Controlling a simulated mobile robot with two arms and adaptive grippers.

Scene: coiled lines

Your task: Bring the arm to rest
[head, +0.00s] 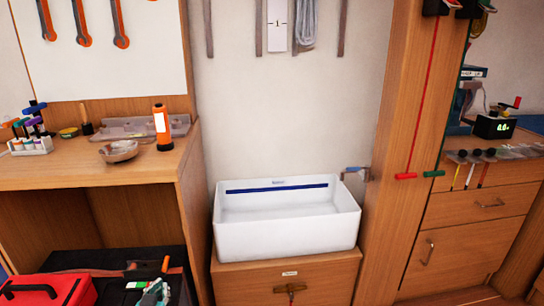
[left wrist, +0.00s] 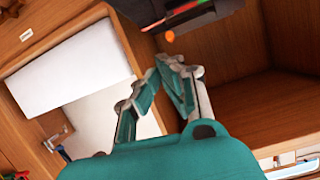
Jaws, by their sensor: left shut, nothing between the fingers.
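My left gripper (head: 153,291) shows small at the bottom of the head view, in front of the dark toolbox area under the left bench. In the left wrist view its teal and grey fingers (left wrist: 160,78) come together, shut with nothing between them. The tips point toward a dark box edge and the open wooden shelf space. My right gripper is not in view. A grey coiled line (head: 306,22) hangs on the wall beside a white card marked 1 (head: 277,25). A white bin (head: 287,237) with a blue stripe stands on a wooden cabinet.
A dark tray (head: 90,262) and a red toolbox (head: 48,290) are close to the left gripper. The bench (head: 80,172) above holds an orange bottle (head: 162,128) and a bowl (head: 118,151). A wooden post (head: 400,120) stands right of the bin.

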